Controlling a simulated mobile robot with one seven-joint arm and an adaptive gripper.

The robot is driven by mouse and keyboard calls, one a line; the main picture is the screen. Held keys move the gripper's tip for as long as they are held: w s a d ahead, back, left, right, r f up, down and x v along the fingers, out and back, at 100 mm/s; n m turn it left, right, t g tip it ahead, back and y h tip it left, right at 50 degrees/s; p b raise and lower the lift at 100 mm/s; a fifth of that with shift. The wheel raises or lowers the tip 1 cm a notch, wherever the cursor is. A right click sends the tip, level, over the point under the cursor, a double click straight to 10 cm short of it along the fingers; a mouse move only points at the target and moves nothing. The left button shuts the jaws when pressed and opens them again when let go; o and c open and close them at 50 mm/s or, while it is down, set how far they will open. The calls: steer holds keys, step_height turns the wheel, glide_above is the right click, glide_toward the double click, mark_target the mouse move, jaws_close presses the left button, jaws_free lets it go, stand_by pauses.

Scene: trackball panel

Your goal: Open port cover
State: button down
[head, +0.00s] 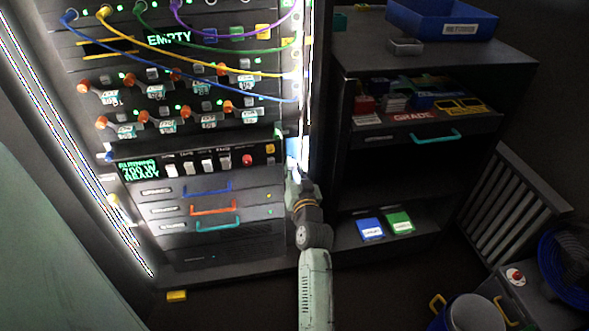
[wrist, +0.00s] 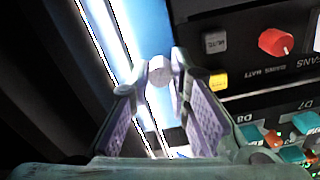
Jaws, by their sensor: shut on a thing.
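My gripper (head: 294,172) is at the right edge of the lit rack, beside a small light-blue panel (head: 292,148), which may be the port cover. In the wrist view a blue upright panel (wrist: 150,30) stands behind the fingertips. A pale round knob (wrist: 159,72) sits between the two fingertips of my gripper (wrist: 160,82), in front of the blue panel. The jaws are closed on this knob. The fingers hide part of the panel, and I cannot see any opening behind it.
The rack's control panel (head: 195,165) with switches and a red knob (wrist: 276,42) lies close beside the gripper. Colored cables (head: 190,52) hang across the upper rack. A dark shelf unit (head: 425,150) stands to the right.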

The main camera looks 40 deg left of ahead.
steer(key=shift+d+f+b, duration=0.1)
steer(key=shift+f+b, duration=0.05)
steer(key=shift+b, duration=0.65)
steer(key=shift+d+f+g+b, duration=0.1)
steer(key=shift+g+b, duration=0.2)
steer(key=shift+b, duration=0.3)
steer(key=d+n+g+y+b, duration=0.1)
steer(key=n+g+b, duration=0.2)
steer(key=b, duration=0.3)
steer(key=d+n+g+y+b, duration=0.1)
steer(key=d+n+g+b, duration=0.1)
steer(key=g+b, duration=0.3)
steer(key=w+d+n+g+y+b, duration=0.1)
steer(key=n+g+y+b, duration=0.1)
steer(key=b, duration=0.5)
steer(key=shift+w+d+n+g, duration=0.1)
steer(key=shift+d+n+g, duration=0.2)
steer(key=shift+n+g, duration=0.7)
steer(key=shift+w+d+r+n+g+h+b, duration=0.1)
steer(key=shift+w+d+n+g+h+b, duration=0.1)
steer(key=shift+n+g+b, duration=0.45)
steer(key=shift+w+d+r+n+g+h+b, duration=0.15)
steer(key=shift+d+n+g, duration=0.15)
steer(key=shift+g, duration=0.8)
steer(key=shift+w+d+n+g+h+b, duration=0.15)
steer(key=shift+n+g+b, duration=0.15)
steer(key=shift+n+g, duration=0.4)
steer(key=shift+g, duration=0.25)
steer(key=c, duration=1.5)
jaws_free()
